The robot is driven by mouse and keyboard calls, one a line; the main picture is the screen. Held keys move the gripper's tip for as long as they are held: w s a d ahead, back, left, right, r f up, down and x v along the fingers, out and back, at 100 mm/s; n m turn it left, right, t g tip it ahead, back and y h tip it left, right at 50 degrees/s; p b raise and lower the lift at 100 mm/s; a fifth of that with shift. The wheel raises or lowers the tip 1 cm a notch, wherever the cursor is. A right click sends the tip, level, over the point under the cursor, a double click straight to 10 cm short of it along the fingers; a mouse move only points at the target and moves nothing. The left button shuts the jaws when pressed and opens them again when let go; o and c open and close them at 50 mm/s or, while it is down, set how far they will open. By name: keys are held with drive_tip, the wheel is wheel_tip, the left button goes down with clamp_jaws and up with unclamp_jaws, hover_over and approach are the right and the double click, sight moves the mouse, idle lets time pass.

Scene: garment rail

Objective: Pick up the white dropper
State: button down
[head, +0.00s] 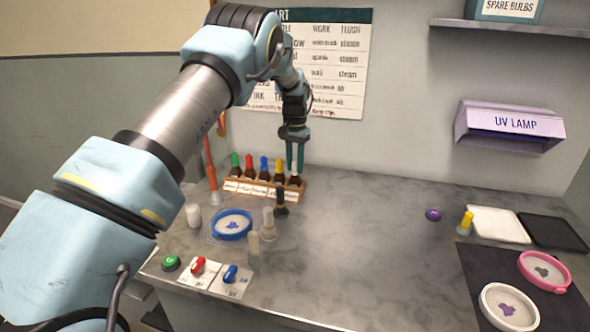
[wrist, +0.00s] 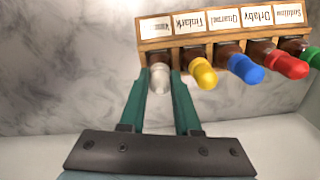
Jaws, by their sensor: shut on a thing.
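The white dropper (head: 294,180) stands upright at the right end of a small wooden rack (head: 263,191). In the wrist view its white bulb (wrist: 159,77) sits between the two green fingers of my gripper (wrist: 160,80). My gripper (head: 295,163) comes down on it from above and is shut on it. The dropper's lower part is in the rack, behind its labelled front. Yellow (wrist: 203,74), blue (wrist: 246,69) and red (wrist: 287,65) droppers stand beside it in a row, with a green one (wrist: 313,57) at the far end.
A blue-rimmed dish (head: 232,226), a dark-capped bottle (head: 281,204) and pale bottles (head: 268,226) stand in front of the rack. Red (head: 198,265) and blue (head: 231,274) items lie on cards at the front left. The counter's middle is clear. A purple UV lamp (head: 510,126) hangs on the right wall.

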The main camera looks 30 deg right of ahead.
drive_tip(key=shift+r, duration=0.15)
wheel_tip(320, 180, up, 10)
drive_tip(key=b, duration=0.3)
idle(0.5)
